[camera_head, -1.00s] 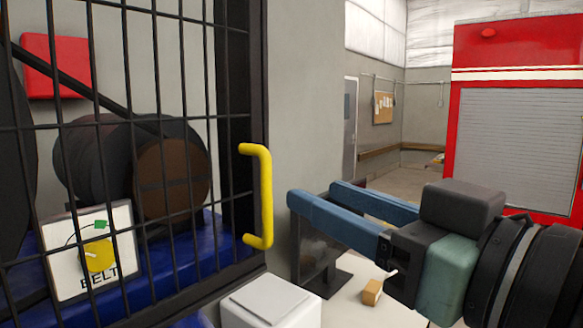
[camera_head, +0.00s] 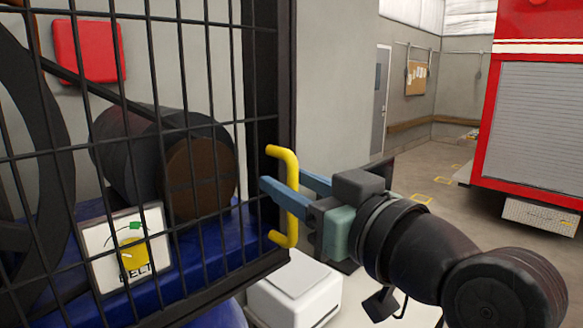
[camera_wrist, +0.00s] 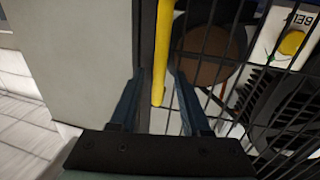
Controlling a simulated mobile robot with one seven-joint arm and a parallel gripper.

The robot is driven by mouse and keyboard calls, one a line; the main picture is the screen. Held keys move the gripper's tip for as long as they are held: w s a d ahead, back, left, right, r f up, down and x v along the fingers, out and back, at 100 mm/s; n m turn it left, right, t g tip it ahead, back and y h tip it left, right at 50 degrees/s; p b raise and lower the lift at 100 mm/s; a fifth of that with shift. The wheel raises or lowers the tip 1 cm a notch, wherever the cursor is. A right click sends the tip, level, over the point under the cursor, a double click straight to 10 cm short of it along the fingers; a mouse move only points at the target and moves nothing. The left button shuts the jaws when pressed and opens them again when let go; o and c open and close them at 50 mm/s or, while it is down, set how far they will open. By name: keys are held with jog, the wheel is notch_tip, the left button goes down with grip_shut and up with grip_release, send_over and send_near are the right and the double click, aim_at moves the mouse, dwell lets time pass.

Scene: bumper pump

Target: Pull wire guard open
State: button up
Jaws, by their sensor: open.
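The wire guard (camera_head: 186,130) is a black mesh panel in a dark frame on the left of the head view, and it looks closed. A yellow bar handle (camera_head: 290,160) stands upright on its right edge. My gripper (camera_head: 284,182) is open at the handle. The near blue finger crosses in front of the bar and the far finger lies behind it. In the wrist view, the handle (camera_wrist: 163,50) runs between the two spread fingers of my gripper (camera_wrist: 159,80). I cannot tell whether either finger touches it.
Behind the mesh are a dark motor (camera_head: 165,150), a BELT panel (camera_head: 128,250) with a yellow knob, and a red box (camera_head: 87,51). A white box (camera_head: 293,290) stands below the handle. A red truck (camera_head: 535,110) is at the right, with open floor before it.

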jog(key=shift+w, duration=0.3)
jog(key=shift+a, duration=0.1)
grip_shut()
dwell(1.2)
